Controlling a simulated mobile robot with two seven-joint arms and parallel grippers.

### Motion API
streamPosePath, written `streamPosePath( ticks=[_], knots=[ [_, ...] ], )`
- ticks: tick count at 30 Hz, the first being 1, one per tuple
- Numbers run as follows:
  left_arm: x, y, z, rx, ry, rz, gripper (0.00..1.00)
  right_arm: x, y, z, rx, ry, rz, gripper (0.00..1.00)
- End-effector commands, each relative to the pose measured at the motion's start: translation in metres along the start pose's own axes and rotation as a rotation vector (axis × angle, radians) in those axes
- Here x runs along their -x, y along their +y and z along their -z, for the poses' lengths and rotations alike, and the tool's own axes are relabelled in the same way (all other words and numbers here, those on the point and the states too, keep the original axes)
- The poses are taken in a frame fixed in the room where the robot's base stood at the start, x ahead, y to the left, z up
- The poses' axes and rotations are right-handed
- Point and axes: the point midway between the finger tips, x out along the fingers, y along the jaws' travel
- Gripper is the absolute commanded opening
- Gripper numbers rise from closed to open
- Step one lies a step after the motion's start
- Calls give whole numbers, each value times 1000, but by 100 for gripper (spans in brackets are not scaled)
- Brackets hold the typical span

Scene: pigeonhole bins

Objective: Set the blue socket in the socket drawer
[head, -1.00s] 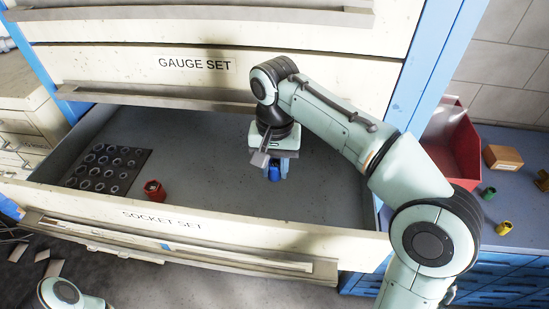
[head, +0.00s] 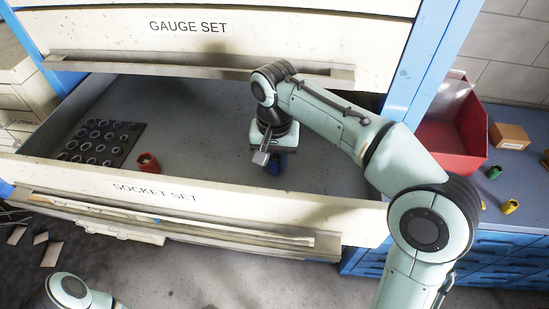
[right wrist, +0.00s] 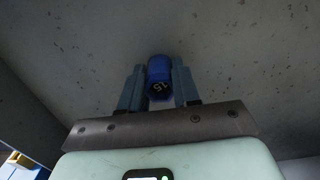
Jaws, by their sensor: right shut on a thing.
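My right gripper (head: 275,158) reaches down inside the open drawer labelled SOCKET SET (head: 200,208). It is shut on the blue socket (head: 275,167), near the drawer's middle right. The right wrist view shows the blue socket (right wrist: 159,76), marked 15, between the two fingers, against the grey drawer floor. I cannot tell whether the socket touches the floor. My left gripper is not in view; only part of the left arm shows at the bottom left.
In the drawer, a red socket (head: 148,163) stands beside a dark socket tray (head: 104,143). The GAUGE SET drawer (head: 290,40) above is shut. At right are a red bin (head: 452,140), a cardboard box (head: 508,136), and green (head: 493,172) and yellow (head: 510,206) sockets.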

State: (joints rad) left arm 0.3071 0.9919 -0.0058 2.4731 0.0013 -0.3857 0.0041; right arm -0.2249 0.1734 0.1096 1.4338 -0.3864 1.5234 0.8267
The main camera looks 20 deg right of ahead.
Motion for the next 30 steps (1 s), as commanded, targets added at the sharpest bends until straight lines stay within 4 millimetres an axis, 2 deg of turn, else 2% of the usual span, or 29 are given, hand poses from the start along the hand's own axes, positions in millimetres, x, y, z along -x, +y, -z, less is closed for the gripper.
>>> streamPosePath(
  ticks=[22, 23, 24, 25, 30],
  knots=[
    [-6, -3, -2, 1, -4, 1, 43, -11, 0, 0, 0, 0, 0, 0],
    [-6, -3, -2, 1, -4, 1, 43, -10, 0, 0, 0, 0, 0, 41],
    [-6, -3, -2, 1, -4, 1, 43, -10, 0, 0, 0, 0, 0, 54],
    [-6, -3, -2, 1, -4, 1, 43, -10, 0, 0, 0, 0, 0, 61],
    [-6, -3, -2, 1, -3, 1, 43, -10, 0, 0, 0, 0, 0, 61]
  ],
)
